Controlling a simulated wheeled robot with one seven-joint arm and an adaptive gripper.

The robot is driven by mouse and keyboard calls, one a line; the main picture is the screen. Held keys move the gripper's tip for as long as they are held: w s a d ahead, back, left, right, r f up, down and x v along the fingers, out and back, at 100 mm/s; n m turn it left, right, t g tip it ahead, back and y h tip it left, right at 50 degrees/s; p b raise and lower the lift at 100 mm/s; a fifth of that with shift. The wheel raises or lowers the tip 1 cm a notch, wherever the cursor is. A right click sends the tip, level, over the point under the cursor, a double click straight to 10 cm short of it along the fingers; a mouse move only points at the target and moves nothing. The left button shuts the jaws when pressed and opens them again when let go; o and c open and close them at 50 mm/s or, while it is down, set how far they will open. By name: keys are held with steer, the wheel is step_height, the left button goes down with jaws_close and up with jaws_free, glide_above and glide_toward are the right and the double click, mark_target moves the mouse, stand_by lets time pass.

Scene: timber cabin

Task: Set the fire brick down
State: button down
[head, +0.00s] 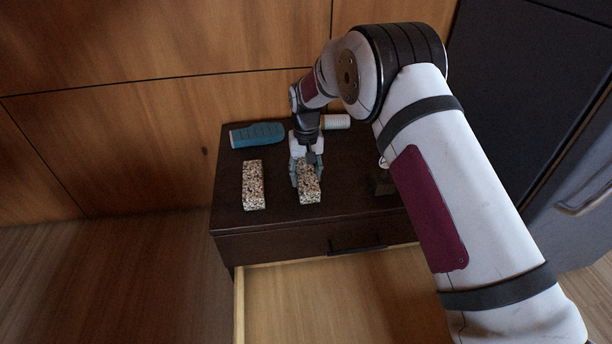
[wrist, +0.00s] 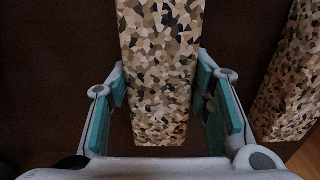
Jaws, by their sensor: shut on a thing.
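A speckled cream, brown and black block, the fire brick (head: 309,190), is between the fingers of my gripper (head: 307,171) over the dark cabinet top (head: 285,213). My gripper is shut on it, pointing down. In the wrist view the brick (wrist: 158,50) runs lengthwise between the teal finger pads of my gripper (wrist: 161,90). The brick is at or just above the top; I cannot tell whether its underside touches. A second, similar speckled block (head: 253,185) lies to the left, apart from it; it also shows at the right of the wrist view (wrist: 292,80).
A teal ribbed cylinder (head: 257,135) lies at the back left and a white ribbed item (head: 337,122) at the back. A small dark object (head: 381,183) sits to the right, partly behind my arm. Below, a light-wood drawer (head: 340,300) stands open. Bare top lies before the blocks.

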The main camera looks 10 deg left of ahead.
mark_target(306, 173)
steer(key=c, duration=0.8)
jaws_free()
steer(key=shift+f, duration=0.1)
step_height(306, 173, up, 12)
steer(key=p, duration=0.3)
steer(key=shift+r+p, duration=0.2)
steer(key=shift+p, duration=0.1)
